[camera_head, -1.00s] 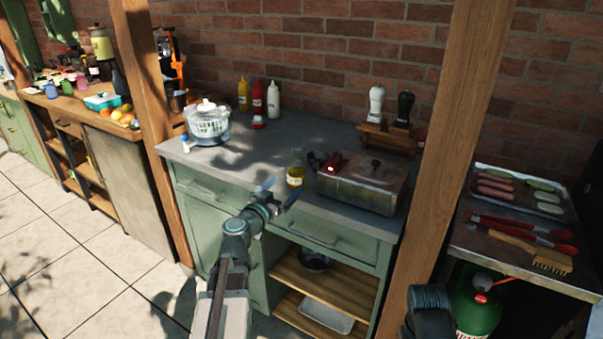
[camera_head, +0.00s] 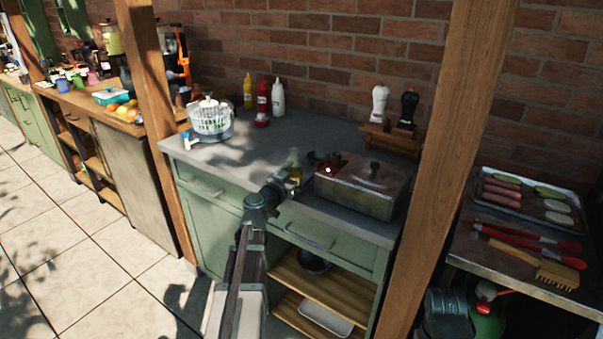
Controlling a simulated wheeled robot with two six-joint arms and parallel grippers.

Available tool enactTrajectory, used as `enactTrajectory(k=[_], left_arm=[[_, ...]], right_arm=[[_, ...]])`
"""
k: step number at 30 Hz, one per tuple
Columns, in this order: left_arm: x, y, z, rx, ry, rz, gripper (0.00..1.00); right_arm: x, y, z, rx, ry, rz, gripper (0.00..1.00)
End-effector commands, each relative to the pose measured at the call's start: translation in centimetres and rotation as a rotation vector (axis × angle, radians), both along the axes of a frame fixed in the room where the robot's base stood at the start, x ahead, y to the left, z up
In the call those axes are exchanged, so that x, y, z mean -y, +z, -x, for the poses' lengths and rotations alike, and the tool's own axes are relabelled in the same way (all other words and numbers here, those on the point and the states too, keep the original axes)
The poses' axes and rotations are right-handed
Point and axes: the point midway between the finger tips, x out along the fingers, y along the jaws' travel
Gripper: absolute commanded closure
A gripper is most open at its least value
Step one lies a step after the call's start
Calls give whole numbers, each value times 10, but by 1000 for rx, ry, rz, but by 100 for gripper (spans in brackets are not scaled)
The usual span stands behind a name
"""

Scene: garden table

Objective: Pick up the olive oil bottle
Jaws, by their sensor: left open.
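The olive oil bottle (camera_head: 295,172) stands on the grey countertop, just left of a lidded metal box. It is small, with yellowish contents, and its lower part is hidden behind my left gripper. My left gripper (camera_head: 291,180) is open and reaches the bottle from the front. The fingers look to be at or around the bottle, but I cannot tell whether they touch it. My right gripper is not in view; a dark part of my right arm shows at the lower right.
The metal box (camera_head: 365,187) stands close right of the bottle. A salad spinner (camera_head: 210,118) and sauce bottles (camera_head: 263,97) stand further back left. A wooden post (camera_head: 441,170) rises at the right, before a side table with a food tray (camera_head: 522,199). The counter's left middle is clear.

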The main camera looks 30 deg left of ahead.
Motion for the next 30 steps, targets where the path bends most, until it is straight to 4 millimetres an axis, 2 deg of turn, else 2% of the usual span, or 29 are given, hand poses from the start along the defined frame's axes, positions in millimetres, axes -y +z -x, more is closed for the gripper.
enactTrajectory(k=[5,21,22,30], left_arm=[[0,0,0,0,1,0,0],[0,0,1,0,0,0,97],[0,0,1,0,0,0,100],[0,0,1,0,0,0,100]], right_arm=[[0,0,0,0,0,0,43],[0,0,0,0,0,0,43],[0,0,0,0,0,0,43],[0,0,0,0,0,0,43]])
